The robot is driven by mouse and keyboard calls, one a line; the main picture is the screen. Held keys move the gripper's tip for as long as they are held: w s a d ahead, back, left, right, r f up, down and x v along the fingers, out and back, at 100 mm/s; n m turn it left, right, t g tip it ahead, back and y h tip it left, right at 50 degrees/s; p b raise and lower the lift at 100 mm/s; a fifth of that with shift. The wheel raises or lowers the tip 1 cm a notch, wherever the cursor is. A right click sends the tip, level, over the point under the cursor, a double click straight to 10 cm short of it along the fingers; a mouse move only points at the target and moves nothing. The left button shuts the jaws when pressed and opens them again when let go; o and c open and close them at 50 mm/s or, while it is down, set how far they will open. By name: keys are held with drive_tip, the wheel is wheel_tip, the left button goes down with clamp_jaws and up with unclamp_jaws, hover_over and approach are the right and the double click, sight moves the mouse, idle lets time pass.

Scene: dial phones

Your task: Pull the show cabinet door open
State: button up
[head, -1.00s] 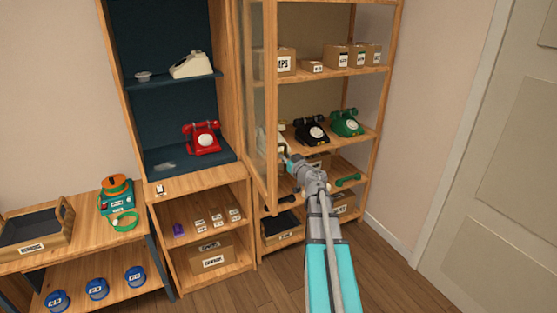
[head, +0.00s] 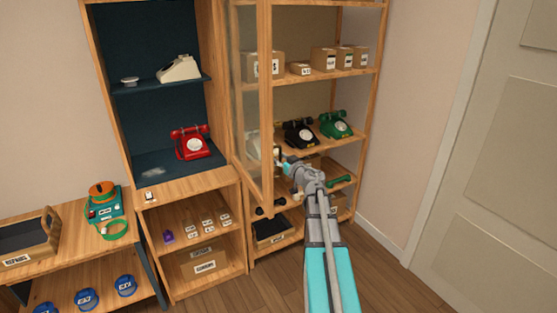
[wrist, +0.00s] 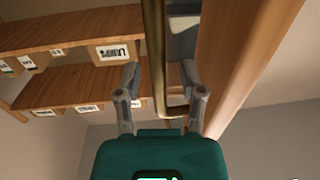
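The show cabinet (head: 372,110) is a tall wooden case with shelves. Its glazed door (head: 265,110) stands part open, swung out at the left of the opening. My gripper (head: 280,160) is beside the door's free edge in the head view. In the wrist view, a slim brass bar handle (wrist: 156,60) runs between the two fingers of my gripper (wrist: 160,78), with its lower end bent toward the wooden door frame (wrist: 232,60). The fingers are spread, with gaps showing on both sides of the bar. The far fingertip contact is unclear.
Black (head: 299,134) and green (head: 336,125) phones and labelled boxes (head: 323,58) stand on the cabinet's shelves. A shelf unit with a red phone (head: 191,142) is close on the left. A room door (head: 490,160) is at right. Floor at lower right is clear.

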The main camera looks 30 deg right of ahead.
drive_tip(key=shift+s, duration=0.15)
drive_tip(key=s, duration=1.1)
drive_tip(key=shift+s+d, duration=0.3)
drive_tip(key=shift+s, duration=0.05)
idle(0.5)
drive_tip(key=a+f+m+g+h+p, duration=0.2)
drive_tip(key=a+f+m+g+h, duration=0.45)
drive_tip(key=a+f+g, duration=0.65)
drive_tip(key=s+a+f+n+g+y, duration=0.1)
drive_tip(key=s+a, duration=0.4)
drive_tip(key=a, duration=0.5)
drive_tip(key=s+a+f+n+g+y, duration=0.2)
drive_tip(key=s+a+n+g+y, duration=0.2)
drive_tip(key=a, duration=0.7)
drive_tip(key=shift+s+f+n, duration=0.2)
drive_tip(key=shift+s+n, duration=0.25)
drive_tip(key=shift+s, duration=0.2)
